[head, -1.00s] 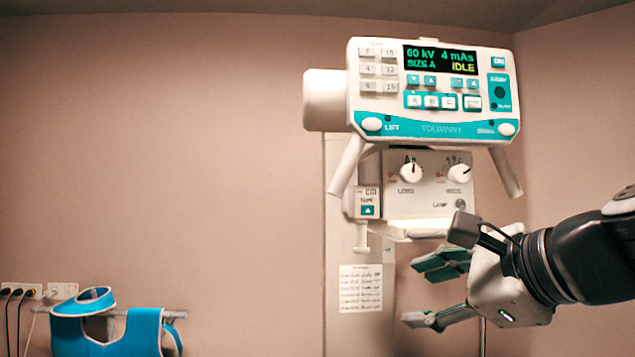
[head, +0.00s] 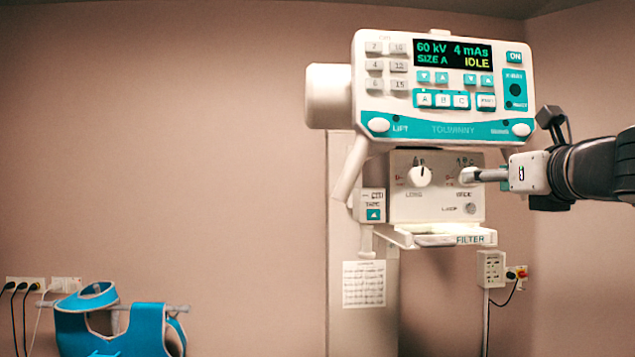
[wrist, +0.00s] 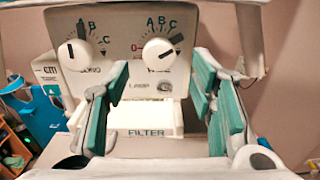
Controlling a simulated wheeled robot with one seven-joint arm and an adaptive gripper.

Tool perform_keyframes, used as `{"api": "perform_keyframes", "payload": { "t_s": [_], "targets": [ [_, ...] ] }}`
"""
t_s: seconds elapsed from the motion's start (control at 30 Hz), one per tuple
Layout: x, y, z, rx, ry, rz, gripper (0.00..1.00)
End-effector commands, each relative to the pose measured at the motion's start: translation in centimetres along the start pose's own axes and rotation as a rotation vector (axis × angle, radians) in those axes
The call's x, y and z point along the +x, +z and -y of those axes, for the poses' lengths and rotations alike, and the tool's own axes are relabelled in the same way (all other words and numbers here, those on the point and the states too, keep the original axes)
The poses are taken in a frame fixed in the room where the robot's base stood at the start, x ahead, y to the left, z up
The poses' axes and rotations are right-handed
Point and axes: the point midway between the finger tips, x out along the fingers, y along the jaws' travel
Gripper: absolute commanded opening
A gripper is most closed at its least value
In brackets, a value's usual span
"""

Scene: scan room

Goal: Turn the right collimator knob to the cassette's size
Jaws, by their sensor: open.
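The right collimator knob (wrist: 159,54) is white and round, under the letters A, B, C. In the wrist view its dark pointer points up and right, towards the C side. My gripper (wrist: 161,75) is open, its teal-padded fingers on either side below the knob with visible gaps. In the head view my gripper (head: 470,175) reaches in from the right, and its fingertips partly cover the right knob. The left knob (head: 420,176) stands clear, its pointer roughly upright. The console display (head: 454,55) reads SIZE A and IDLE. No cassette is seen.
The console (head: 390,100) overhangs the collimator panel (head: 436,207), with a slanted handle (head: 352,168) at left. A filter tray (head: 475,239) juts out below. A wall box (head: 491,268) is at lower right. A blue apron (head: 135,325) hangs at lower left.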

Motion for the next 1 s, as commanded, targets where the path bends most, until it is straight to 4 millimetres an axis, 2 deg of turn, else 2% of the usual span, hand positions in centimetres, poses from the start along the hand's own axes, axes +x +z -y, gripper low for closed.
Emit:
{"api": "perform_keyframes", "payload": {
  "t_s": [0.1,0.3,0.7,0.9,1.0],
  "targets": [
    [2.1,-0.1,0.0,0.0,0.001,-0.001,0.5],
    [4.3,0.0,0.0,-0.001,0.001,0.0,0.5],
    [4.9,0.0,-0.1,-0.002,0.001,0.0,0.5],
    [4.9,0.0,-0.1,-0.002,0.001,0.0,0.05],
    [4.9,0.0,-0.1,-0.002,0.001,0.0,0.02]
  ]
}}
